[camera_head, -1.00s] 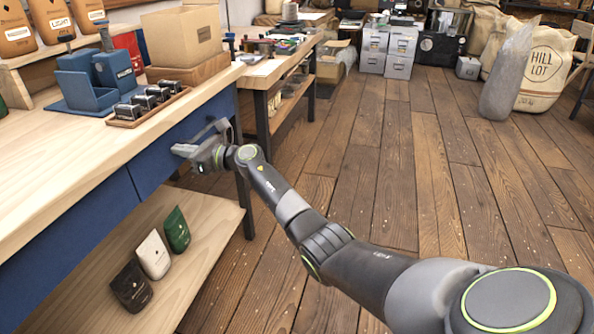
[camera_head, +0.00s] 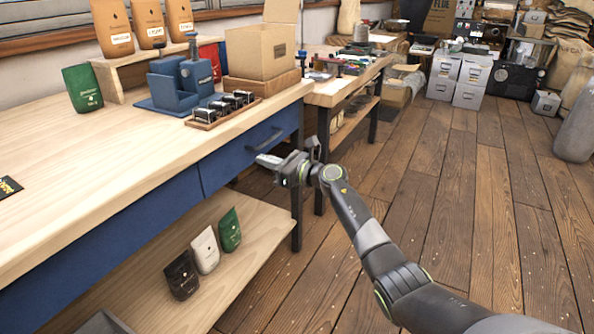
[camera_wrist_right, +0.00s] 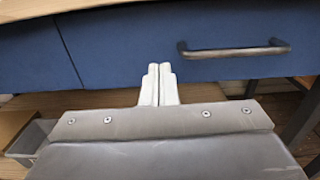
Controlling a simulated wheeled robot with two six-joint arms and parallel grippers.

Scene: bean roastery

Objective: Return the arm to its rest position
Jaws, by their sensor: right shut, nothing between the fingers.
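My right arm reaches in from the lower right in the head view. Its gripper (camera_head: 266,160) is in front of the blue drawer (camera_head: 228,166) under the bench top, just below the drawer's metal handle (camera_head: 268,139). In the right wrist view the two pale fingers (camera_wrist_right: 160,84) are together and empty, pointing at the blue drawer front. The handle (camera_wrist_right: 236,51) is to the right of the fingers and apart from them. The drawer looks closed. My left gripper is not in view.
The wooden bench top (camera_head: 120,160) holds a blue stand (camera_head: 178,88), a tray of small dark items (camera_head: 222,109) and a cardboard box (camera_head: 262,52). Bags stand on the lower shelf (camera_head: 262,225). The wooden floor (camera_head: 470,190) to the right is clear.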

